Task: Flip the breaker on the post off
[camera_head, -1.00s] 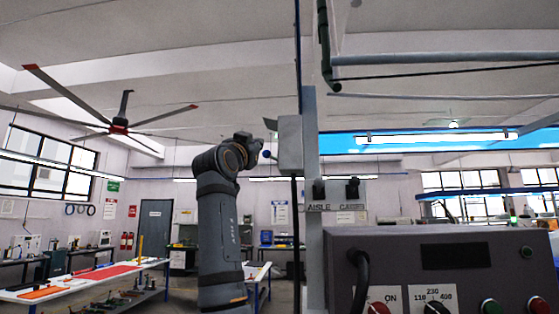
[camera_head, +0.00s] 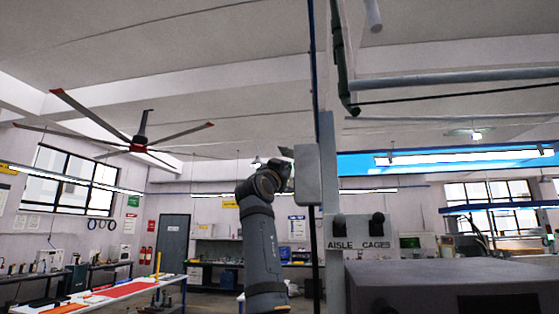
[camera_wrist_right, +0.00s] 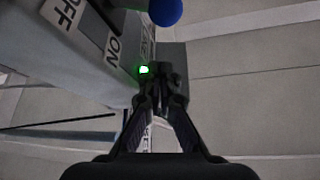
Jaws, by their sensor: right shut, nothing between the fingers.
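The breaker is a grey box (camera_head: 308,175) on the left side of a grey post (camera_head: 329,150). In the right wrist view its face (camera_wrist_right: 60,65) carries OFF and ON labels, a lit green lamp (camera_wrist_right: 144,70) and a dark lever ending in a blue knob (camera_wrist_right: 165,10). The lever's base is cut off at the top edge, so its exact setting is unclear. My right gripper (camera_head: 284,154) is beside the box's upper left edge and hides the knob in the head view. In the wrist view its fingertips (camera_wrist_right: 159,70) are shut and empty, near the green lamp and apart from the knob.
An AISLE CAGES sign (camera_head: 358,245) with two dark fittings is on the post. A dark control cabinet (camera_head: 445,275) stands at the lower right. A green pipe (camera_head: 340,60) hangs above. Benches (camera_head: 120,290) are far off at left.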

